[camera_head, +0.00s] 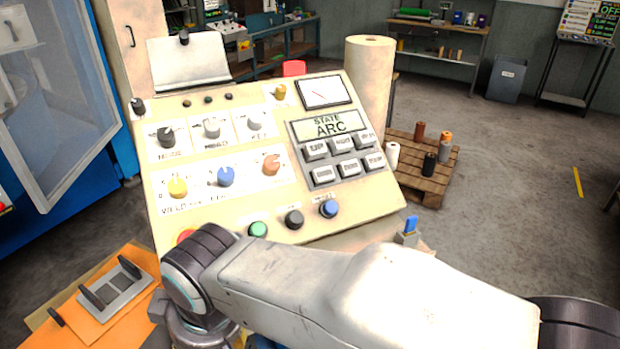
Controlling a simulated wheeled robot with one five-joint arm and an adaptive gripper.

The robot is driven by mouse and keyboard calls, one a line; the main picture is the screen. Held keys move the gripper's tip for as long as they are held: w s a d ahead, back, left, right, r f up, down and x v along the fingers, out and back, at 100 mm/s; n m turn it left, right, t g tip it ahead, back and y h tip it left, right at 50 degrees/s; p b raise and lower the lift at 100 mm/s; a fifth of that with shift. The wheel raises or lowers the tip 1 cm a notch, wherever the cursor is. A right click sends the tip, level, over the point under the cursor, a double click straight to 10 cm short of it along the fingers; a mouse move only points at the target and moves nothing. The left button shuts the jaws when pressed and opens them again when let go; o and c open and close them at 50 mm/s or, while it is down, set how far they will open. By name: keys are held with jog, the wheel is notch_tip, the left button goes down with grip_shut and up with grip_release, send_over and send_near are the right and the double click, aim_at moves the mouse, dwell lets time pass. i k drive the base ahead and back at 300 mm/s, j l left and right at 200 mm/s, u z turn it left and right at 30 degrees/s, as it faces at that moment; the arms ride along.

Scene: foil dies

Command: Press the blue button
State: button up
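The blue button (329,208) sits at the right end of a row of round buttons along the lower edge of the sloping cream control panel (270,215). A black button (294,219) and a green button (258,230) are to its left. A red one (186,236) is partly hidden behind my arm. A separate blue knob (226,177) is higher on the panel. My arm crosses the bottom of the view in front of the panel. Its dark joint is at the lower left, and my gripper's fingertips do not show. Nothing is seen touching the blue button.
The panel's display (330,124) reads "STATE ARC" above several grey keys. A small grey block with a blue top (410,228) stands right of the panel. An orange board (130,320) with a grey fixture lies at lower left.

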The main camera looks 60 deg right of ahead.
aim_at(331, 207)
jog(key=z, duration=1.4)
